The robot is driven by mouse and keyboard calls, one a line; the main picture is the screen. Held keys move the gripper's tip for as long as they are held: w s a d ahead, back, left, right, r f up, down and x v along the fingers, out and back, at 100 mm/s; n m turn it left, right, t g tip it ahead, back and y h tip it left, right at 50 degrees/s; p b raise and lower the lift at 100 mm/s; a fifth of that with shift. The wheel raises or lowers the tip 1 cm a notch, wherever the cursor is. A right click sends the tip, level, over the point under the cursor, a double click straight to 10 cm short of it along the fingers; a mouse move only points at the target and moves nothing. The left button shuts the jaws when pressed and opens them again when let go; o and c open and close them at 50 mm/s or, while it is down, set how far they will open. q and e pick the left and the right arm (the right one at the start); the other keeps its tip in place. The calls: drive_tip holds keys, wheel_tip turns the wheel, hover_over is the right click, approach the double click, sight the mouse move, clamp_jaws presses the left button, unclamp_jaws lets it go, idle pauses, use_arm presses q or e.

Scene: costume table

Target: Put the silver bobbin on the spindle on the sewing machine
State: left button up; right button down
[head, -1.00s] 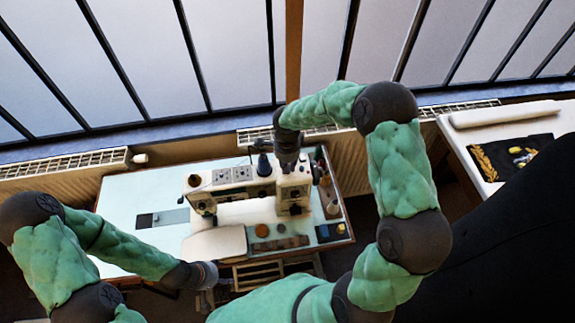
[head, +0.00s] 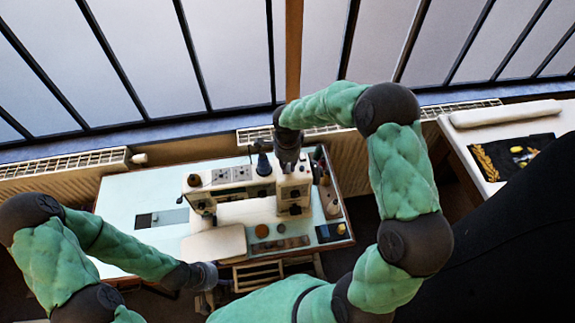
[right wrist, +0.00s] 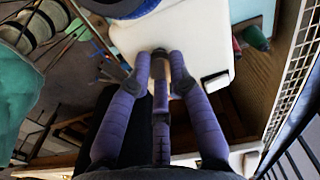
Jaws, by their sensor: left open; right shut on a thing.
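The white sewing machine (head: 235,187) stands on the pale blue table. My right gripper (head: 288,168) points down over the right end of the machine's top. In the right wrist view its purple fingers (right wrist: 161,58) are closed together around a small, dull thing, which I take to be the silver bobbin (right wrist: 160,69), just over the white machine top. The fingers cover most of it. The spindle cannot be made out in either view. My left gripper (head: 216,283) is open and empty in front of the table's front edge, away from the machine.
A dark blue thread cone (head: 264,165) stands on the machine left of my right gripper; its base edge shows in the wrist view (right wrist: 130,6). Small bottles and spools line the table's right edge. A second table (head: 500,135) with dark cloth stands at the right.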

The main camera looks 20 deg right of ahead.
drive_tip(key=c, duration=1.1)
unclamp_jaws()
drive_tip(key=shift+o, duration=0.2)
wheel_tip(320, 180, up, 12)
